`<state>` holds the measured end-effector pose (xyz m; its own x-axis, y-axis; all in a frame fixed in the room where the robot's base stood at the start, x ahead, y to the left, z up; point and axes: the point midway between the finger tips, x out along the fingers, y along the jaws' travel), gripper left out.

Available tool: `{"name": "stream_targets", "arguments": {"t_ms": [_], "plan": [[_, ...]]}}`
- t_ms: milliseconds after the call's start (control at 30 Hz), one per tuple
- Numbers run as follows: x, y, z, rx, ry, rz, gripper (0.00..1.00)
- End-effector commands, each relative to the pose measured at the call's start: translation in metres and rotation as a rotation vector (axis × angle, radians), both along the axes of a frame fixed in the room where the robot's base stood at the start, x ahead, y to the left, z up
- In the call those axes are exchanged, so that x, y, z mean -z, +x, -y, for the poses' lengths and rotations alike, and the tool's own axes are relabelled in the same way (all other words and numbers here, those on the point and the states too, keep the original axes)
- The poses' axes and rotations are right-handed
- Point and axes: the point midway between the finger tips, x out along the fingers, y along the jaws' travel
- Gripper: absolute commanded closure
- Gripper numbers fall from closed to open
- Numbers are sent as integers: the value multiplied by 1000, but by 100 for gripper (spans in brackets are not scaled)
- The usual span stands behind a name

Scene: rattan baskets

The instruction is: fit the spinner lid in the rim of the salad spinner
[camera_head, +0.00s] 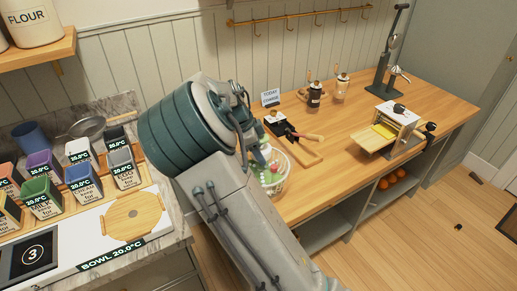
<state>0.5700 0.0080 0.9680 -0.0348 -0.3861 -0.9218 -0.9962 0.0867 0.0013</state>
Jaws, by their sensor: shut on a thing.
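The salad spinner (274,184) is a pale, see-through basket-like bowl with green and reddish bits showing in it. It stands near the front edge of the wooden counter, partly hidden behind my arm. My gripper (262,153) is at the upper part of the spinner, mostly covered by my own wrist and arm. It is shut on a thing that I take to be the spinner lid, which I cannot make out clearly. Whether the lid touches the rim, or sits level or tilted, cannot be told from this view.
A wooden board with a red-handled tool (300,137) lies just behind the spinner. Labelled bins (40,195) fill the left counter. The right counter's front is clear.

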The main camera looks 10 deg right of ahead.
Motion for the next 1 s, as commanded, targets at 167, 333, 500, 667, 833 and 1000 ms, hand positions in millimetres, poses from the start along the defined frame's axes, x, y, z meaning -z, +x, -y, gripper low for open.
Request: {"name": "stream_targets", "arguments": {"t_ms": [167, 333, 500, 667, 833, 1000], "plan": [[3, 0, 0, 0, 0, 0, 36], [3, 0, 0, 0, 0, 0, 19], [3, 0, 0, 0, 0, 0, 19], [-9, 1, -6, -3, 1, 2, 19], [-40, 3, -19, -3, 3, 4, 19], [-77, 4, -34, -2, 2, 5, 19]]}}
